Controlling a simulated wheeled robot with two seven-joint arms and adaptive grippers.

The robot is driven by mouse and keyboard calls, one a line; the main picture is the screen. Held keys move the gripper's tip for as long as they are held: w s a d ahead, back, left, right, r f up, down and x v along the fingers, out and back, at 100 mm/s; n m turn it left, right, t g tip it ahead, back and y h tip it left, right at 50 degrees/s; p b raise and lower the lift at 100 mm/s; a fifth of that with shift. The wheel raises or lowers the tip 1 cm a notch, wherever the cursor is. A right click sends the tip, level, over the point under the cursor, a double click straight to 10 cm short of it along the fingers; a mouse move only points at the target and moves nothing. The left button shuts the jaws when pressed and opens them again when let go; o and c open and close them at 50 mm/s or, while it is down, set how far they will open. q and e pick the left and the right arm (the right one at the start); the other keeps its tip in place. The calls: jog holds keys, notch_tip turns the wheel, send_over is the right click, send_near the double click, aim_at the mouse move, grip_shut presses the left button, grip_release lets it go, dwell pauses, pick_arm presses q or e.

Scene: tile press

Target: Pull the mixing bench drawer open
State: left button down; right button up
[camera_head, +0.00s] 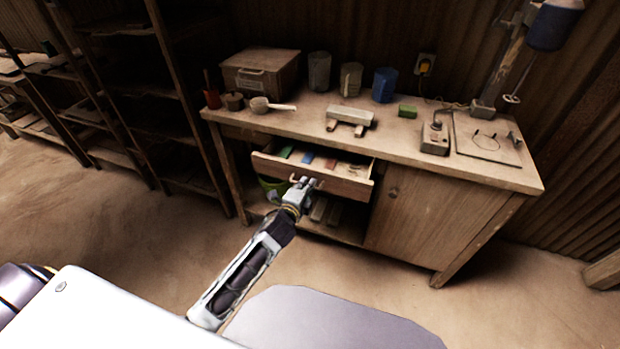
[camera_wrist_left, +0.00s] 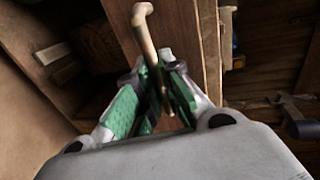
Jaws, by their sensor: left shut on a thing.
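The mixing bench (camera_head: 410,145) stands against the back wall. Its drawer (camera_head: 345,184) is pulled partly out, and coloured items show inside it. My left gripper (camera_head: 304,182) is at the drawer front, shut on the drawer handle. In the left wrist view, the curved, pale handle (camera_wrist_left: 144,28) runs between the green-padded fingers of my left gripper (camera_wrist_left: 158,95). Part of the handle is hidden by the fingers. My right gripper does not show in either view.
On the bench top are a wooden box (camera_head: 261,70), a scoop (camera_head: 262,104), several cups, a green block (camera_head: 407,111) and a small device (camera_head: 435,138). A cupboard door (camera_head: 430,218) is right of the drawer. Dark shelving (camera_head: 150,90) stands at left.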

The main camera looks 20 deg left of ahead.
pick_arm(q)
jog(key=f+p+v, duration=0.1)
jog(key=f+v, duration=0.1)
jog(key=v, duration=0.7)
jog(key=shift+s+p, duration=0.2)
jog(key=shift+p, duration=0.15)
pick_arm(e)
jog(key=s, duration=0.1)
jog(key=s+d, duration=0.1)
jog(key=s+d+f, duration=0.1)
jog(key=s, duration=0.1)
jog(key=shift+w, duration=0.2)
pick_arm(q)
jog(key=c, duration=1.8)
grip_release()
jog(key=shift+c, duration=0.2)
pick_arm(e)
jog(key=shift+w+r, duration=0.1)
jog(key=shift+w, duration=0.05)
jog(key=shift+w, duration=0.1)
pick_arm(q)
jog(key=shift+s, duration=0.2)
